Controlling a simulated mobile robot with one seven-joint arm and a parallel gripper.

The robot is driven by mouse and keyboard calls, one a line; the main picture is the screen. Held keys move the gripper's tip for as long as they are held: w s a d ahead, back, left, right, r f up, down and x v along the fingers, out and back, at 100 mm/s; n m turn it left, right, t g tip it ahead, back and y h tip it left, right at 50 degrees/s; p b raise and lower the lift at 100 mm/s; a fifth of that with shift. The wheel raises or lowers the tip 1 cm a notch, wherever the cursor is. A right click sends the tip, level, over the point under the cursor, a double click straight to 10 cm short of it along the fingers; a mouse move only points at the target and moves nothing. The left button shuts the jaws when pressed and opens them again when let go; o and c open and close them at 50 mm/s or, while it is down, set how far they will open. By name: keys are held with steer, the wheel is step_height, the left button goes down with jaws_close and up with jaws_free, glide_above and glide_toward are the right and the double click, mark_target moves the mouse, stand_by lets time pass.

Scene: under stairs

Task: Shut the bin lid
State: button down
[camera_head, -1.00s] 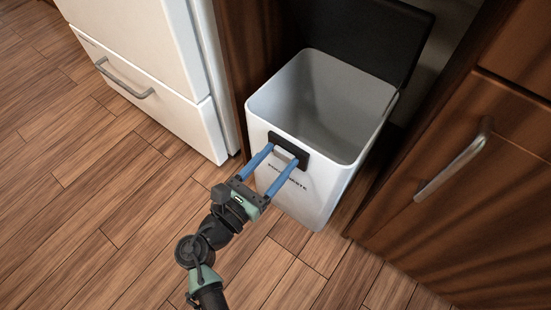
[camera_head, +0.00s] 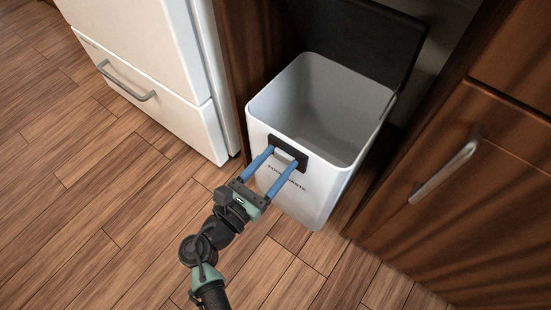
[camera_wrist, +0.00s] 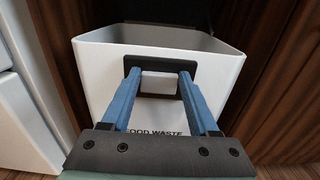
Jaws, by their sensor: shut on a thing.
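The white bin (camera_head: 330,190) stands in a gap between cabinets, its open mouth facing up. Its inside looks empty where visible. Its dark lid (camera_head: 372,38) stands raised behind the rim, at the back. My gripper (camera_head: 284,154) is at the bin's front face, its blue fingers on the white handle piece (camera_wrist: 158,82) in a black surround (camera_wrist: 160,62). In the wrist view the fingers lie on either side of this piece. The lid is well apart from my gripper.
A white fridge (camera_head: 145,60) with a drawer handle (camera_head: 127,87) stands left of the bin. A brown wooden cabinet (camera_head: 470,220) with a metal handle (camera_head: 448,165) is close on the right. The wooden floor (camera_head: 90,220) in front is clear.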

steer(key=shift+c, duration=0.6)
jaws_free()
steer(key=p+v, duration=0.5)
steer(key=v, duration=0.8)
steer(key=shift+p, duration=0.3)
